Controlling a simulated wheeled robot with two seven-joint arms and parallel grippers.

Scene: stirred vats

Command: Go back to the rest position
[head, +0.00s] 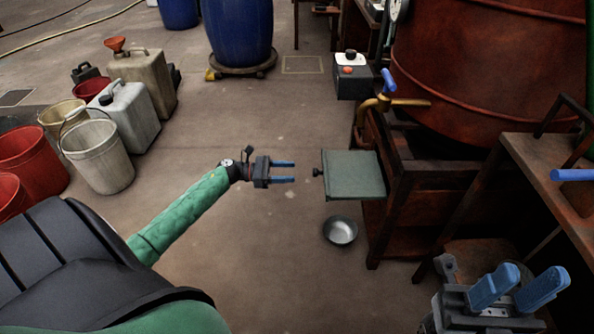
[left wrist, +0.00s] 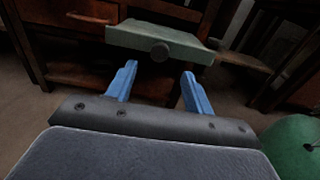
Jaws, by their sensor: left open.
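My left gripper (head: 283,172) is open and empty over the floor, to the left of a green-grey drawer-like panel (head: 355,174) with a dark knob. The gripper does not touch it in the head view. In the left wrist view the two blue fingers (left wrist: 156,88) are spread, with the panel (left wrist: 160,40) and its knob beyond them. My right gripper (head: 518,288) is at the lower right of the head view. Its two blue fingers are apart, with nothing seen between them.
A red-brown vat (head: 490,70) with a brass tap (head: 375,103) stands on a dark wooden stand at the right. A metal bowl (head: 340,231) is on the floor below the panel. Buckets and jerrycans, including a white bucket (head: 100,160), stand at the left. The middle floor is clear.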

